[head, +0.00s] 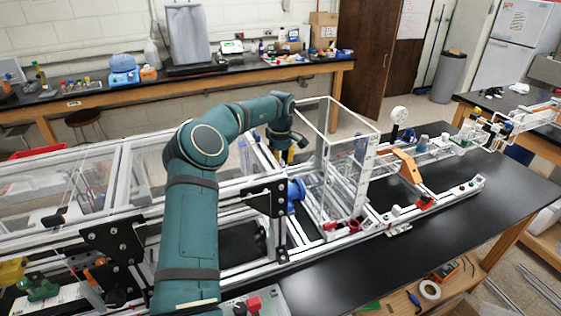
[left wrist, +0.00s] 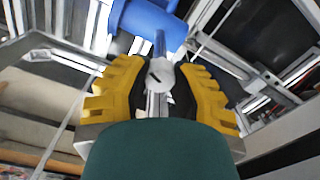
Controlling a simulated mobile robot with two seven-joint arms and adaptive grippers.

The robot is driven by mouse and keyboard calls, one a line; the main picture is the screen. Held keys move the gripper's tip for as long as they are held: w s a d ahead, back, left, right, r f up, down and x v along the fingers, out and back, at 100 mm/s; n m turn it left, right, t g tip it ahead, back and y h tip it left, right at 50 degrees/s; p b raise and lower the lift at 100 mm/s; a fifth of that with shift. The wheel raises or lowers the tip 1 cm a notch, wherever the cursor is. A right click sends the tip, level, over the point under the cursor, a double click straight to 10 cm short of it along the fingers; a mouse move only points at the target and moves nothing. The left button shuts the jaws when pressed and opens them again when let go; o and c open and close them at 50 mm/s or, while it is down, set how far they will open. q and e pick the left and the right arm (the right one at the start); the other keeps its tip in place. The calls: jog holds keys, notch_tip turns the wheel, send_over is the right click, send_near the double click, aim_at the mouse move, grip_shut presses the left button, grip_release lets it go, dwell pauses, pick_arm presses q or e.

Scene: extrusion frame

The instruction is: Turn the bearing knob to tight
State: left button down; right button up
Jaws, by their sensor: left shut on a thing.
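A blue bearing housing (left wrist: 150,22) fills the top of the left wrist view, with a blue shaft coming from it toward me. At the end of this shaft is a small pale grey knob (left wrist: 160,76) with a dark mark on its face. My left gripper (left wrist: 158,88) has its ridged yellow fingers on both sides of the knob and is shut on it. In the head view my left gripper (head: 290,154) is small and partly hidden by its own wrist, above a blue cylindrical part (head: 295,196). The knob cannot be made out there. My right gripper is not in view.
A clear-walled box (head: 340,150) stands on the extrusion frame just right of my left gripper. White rails with an orange bracket (head: 406,166) run to the right. The black bench top (head: 460,220) is mostly clear at the right front.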

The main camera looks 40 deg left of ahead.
aim_at(281, 160)
pick_arm(q)
jog(key=shift+m, duration=2.2)
jog(key=c, duration=0.7)
grip_release()
jog(key=shift+c, duration=0.2)
notch_tip(281, 160, up, 12)
